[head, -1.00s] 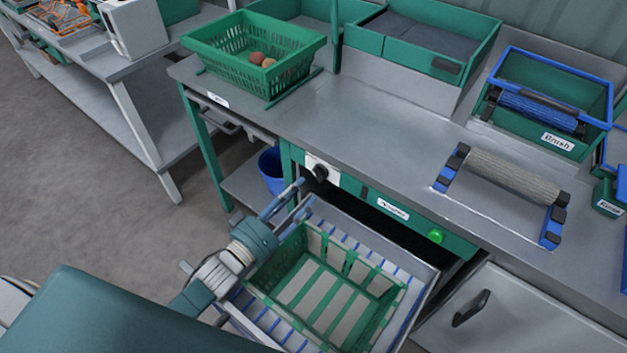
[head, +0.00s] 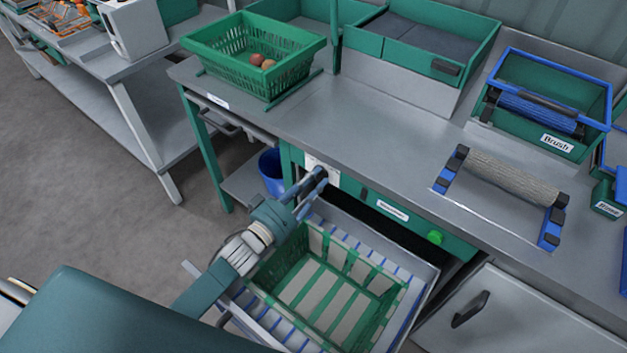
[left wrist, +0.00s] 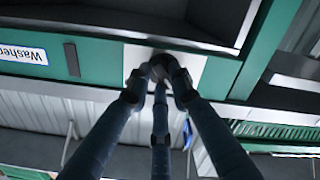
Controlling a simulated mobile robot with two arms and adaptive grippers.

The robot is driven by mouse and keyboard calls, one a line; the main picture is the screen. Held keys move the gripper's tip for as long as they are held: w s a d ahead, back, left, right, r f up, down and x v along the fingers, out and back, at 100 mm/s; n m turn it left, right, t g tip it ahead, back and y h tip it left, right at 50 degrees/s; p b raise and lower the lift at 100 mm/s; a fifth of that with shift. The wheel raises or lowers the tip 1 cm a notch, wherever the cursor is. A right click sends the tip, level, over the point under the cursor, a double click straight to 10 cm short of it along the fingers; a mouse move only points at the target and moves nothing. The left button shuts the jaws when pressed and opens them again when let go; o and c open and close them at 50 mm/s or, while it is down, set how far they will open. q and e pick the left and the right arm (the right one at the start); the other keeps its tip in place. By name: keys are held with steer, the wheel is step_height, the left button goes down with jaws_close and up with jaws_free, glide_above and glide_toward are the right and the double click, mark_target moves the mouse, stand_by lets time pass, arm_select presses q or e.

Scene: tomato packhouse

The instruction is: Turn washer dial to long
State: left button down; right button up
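The washer dial (left wrist: 160,61) is a dark knob on a white plate (left wrist: 198,62) in the green front panel. A "Washer" label (left wrist: 22,54) is on that panel. In the head view the dial is mostly hidden behind my left gripper (head: 318,177). In the left wrist view, the blue-grey fingers of my left gripper (left wrist: 160,72) converge on the dial, with their dark tips closed around it. The dial's marks and pointer direction are hidden. My right gripper is in neither view.
An open drawer (head: 425,272) with a green crate (head: 262,288) juts out below the panel, close to my left arm. A green button (head: 436,237) is farther right. The bench (head: 300,118) carries a green basket (head: 210,62) and a roller (head: 510,175). A blue bucket (head: 270,172) stands below.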

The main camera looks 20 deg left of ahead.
arm_select(q)
steer(key=shift+m, duration=0.3)
steer(key=m, duration=0.3)
steer(key=shift+p, duration=0.3)
steer(key=m, duration=0.4)
steer(key=shift+f, duration=0.2)
steer(key=m, duration=0.4)
steer(key=shift+f+m, duration=0.1)
steer(key=shift+m, duration=0.2)
steer(key=shift+m+b, duration=0.3)
steer(key=shift+m, duration=1.5)
steer(key=c, duration=1.5)
jaws_free()
steer(key=shift+c, duration=0.2)
